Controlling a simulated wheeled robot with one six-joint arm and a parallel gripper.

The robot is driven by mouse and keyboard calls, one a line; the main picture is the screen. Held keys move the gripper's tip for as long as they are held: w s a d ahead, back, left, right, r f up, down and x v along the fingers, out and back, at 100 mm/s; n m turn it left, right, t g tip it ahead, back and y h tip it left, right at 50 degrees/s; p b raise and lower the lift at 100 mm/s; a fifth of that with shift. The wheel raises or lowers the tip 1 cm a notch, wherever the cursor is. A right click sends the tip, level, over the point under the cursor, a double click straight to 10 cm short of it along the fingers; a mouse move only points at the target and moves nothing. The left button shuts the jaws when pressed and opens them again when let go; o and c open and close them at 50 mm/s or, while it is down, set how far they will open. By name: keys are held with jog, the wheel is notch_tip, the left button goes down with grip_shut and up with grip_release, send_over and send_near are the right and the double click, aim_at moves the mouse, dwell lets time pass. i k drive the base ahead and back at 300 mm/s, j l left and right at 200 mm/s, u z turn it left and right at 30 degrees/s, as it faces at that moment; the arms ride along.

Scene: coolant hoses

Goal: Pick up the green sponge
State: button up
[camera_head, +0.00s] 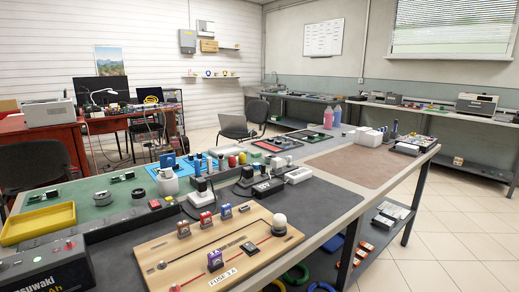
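I cannot make out a green sponge for certain in this view. My gripper is not in view.
The workbench carries a wooden board (160,252) with a white knob (280,221), a yellow tray (40,223), a dark box (45,268), a white jug (167,183) and pink and blue bottles. A brown mat (345,165) is mostly clear. Tiled floor (455,215) lies open at right.

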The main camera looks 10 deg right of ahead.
aim_at(258, 154)
jog(key=i+l, duration=0.25)
jog(key=l, duration=0.15)
jog(key=i+l+u, duration=0.1)
jog(key=i+l, duration=0.15)
jog(key=l, duration=0.2)
jog(key=i+l, duration=0.2)
jog(key=l, duration=0.2)
jog(key=i+l+u, duration=0.15)
jog(key=l, duration=0.3)
jog(key=i+l, duration=0.3)
jog(key=l, duration=0.15)
jog(key=i+l+u, duration=0.1)
jog(key=l, duration=0.35)
jog(key=i+l, duration=0.3)
jog(key=l, duration=0.2)
jog(key=i+l+u, duration=0.1)
jog(key=l, duration=0.35)
jog(key=i, duration=0.1)
